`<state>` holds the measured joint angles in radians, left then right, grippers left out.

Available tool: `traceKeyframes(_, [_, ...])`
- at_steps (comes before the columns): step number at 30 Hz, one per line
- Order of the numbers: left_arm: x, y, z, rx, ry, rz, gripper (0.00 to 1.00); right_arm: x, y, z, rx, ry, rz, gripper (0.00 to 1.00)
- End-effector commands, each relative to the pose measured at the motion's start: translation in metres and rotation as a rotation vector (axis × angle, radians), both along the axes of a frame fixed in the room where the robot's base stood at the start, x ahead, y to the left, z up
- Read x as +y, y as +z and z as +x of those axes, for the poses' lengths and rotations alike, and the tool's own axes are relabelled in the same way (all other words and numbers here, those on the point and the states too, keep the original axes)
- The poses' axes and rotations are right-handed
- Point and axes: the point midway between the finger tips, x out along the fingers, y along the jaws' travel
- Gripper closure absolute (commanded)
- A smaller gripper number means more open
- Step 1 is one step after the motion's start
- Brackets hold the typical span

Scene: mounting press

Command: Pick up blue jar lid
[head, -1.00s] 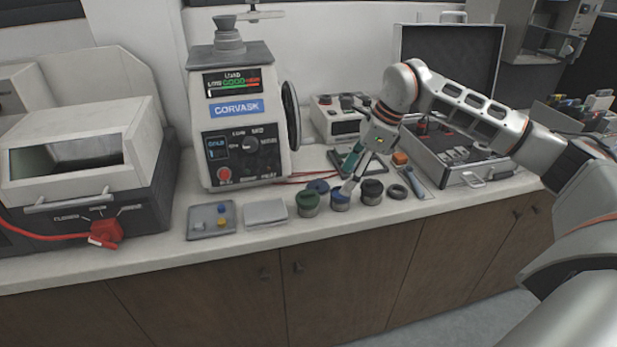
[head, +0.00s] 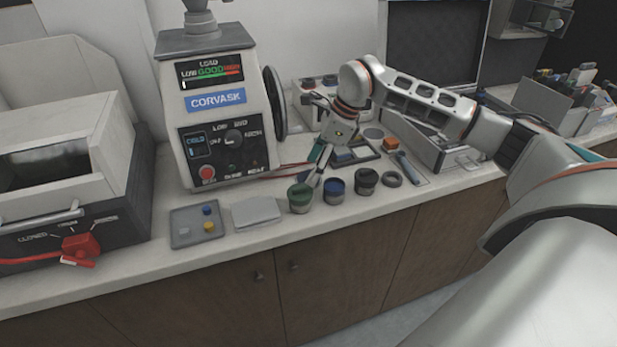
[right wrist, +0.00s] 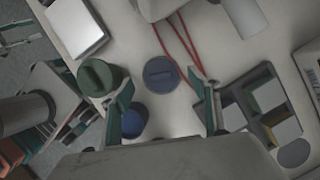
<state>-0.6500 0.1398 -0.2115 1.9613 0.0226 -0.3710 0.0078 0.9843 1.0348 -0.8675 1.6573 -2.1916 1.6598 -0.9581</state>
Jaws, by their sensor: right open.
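The blue jar lid (right wrist: 161,74) lies flat on the worktop in the right wrist view, a round disc with a raised bar across its top. My right gripper (right wrist: 160,79) is open, its fingertips on either side of the lid in that view; I cannot tell its height above it. My left gripper is not in view.
A green jar (head: 299,199) and a black jar (head: 366,181) flank the blue jar. A black ring (head: 392,179), a white slab (head: 258,212) and a grey tray (head: 183,236) lie along the front. The press (head: 213,112) stands behind left. Red cables (right wrist: 180,45) run near the lid.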

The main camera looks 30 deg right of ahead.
Motion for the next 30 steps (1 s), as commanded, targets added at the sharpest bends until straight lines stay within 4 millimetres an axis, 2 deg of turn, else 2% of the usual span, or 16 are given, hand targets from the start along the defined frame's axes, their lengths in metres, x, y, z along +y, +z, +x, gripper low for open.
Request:
traceKeyframes(3, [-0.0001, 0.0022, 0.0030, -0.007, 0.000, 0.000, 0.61, 0.0051, -0.0146, 0.0032, 0.002, 0.000, 0.001, 0.39])
traceKeyframes(10, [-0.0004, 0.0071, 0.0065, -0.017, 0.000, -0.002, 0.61, 0.0053, -0.0164, 0.0045, -0.001, -0.001, 0.000, 0.39])
traceKeyframes(11, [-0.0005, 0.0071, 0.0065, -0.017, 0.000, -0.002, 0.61, 0.0053, -0.0164, 0.0045, -0.001, -0.001, 0.000, 0.42])
traceKeyframes(14, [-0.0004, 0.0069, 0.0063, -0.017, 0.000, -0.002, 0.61, 0.0054, -0.0164, 0.0044, 0.000, -0.001, 0.000, 0.65])
traceKeyframes(15, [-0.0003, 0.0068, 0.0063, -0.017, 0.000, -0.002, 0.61, 0.0054, -0.0164, 0.0044, 0.000, -0.001, 0.000, 0.67])
traceKeyframes(26, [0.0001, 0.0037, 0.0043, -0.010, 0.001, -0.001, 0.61, 0.0054, -0.0159, 0.0043, -0.001, 0.000, -0.001, 0.67])
traceKeyframes(30, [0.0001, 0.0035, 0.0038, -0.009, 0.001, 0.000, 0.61, 0.0054, -0.0097, 0.0046, -0.002, -0.001, 0.000, 0.67])
